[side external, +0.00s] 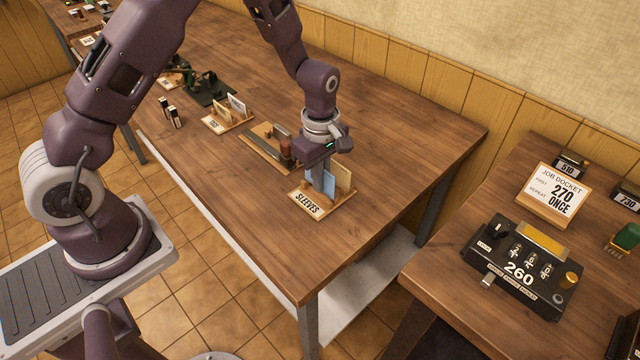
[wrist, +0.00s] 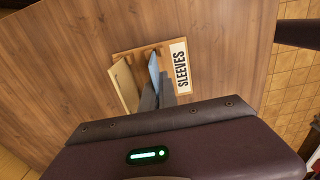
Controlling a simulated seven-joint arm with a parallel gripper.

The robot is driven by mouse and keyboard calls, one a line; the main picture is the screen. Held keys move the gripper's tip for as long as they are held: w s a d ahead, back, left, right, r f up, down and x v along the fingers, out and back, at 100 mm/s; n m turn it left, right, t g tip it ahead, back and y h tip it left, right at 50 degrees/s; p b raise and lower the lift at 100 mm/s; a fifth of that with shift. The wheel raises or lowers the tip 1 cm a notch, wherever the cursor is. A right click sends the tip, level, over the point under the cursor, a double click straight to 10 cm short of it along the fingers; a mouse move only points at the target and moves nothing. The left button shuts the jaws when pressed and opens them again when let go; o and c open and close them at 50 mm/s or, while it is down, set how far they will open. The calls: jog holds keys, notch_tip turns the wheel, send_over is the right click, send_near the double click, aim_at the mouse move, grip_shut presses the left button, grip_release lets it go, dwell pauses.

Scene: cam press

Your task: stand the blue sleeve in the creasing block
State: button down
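The blue sleeve (side external: 328,181) stands upright in the rack labelled SLEEVES (side external: 308,204), beside a tan sleeve (side external: 343,177). In the wrist view the blue sleeve (wrist: 154,66) shows edge-on at my fingers. My gripper (side external: 318,180) points down at the rack with its two grey fingers (wrist: 157,90) close together, one on each side of the blue sleeve. The narrow gap does not show whether they press on it. A wooden base with metal bars and a brown knob (side external: 268,147) lies just left of the rack; I cannot tell for certain that it is the creasing block.
A small rack with pale cards (side external: 228,116) and a dark green device (side external: 207,88) stand farther left. Small dark blocks (side external: 170,111) stand near the front edge. The table's right part is clear. A separate right-hand table holds a control box (side external: 518,268) and a job docket (side external: 552,194).

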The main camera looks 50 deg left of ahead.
notch_tip(320, 180, up, 7)
jog(key=w+a, duration=0.2)
jog(key=a, duration=0.8)
jog(key=w+a+f, duration=0.1)
jog(key=w+a, duration=0.2)
jog(key=a, duration=0.7)
jog(key=shift+a+f, duration=0.3)
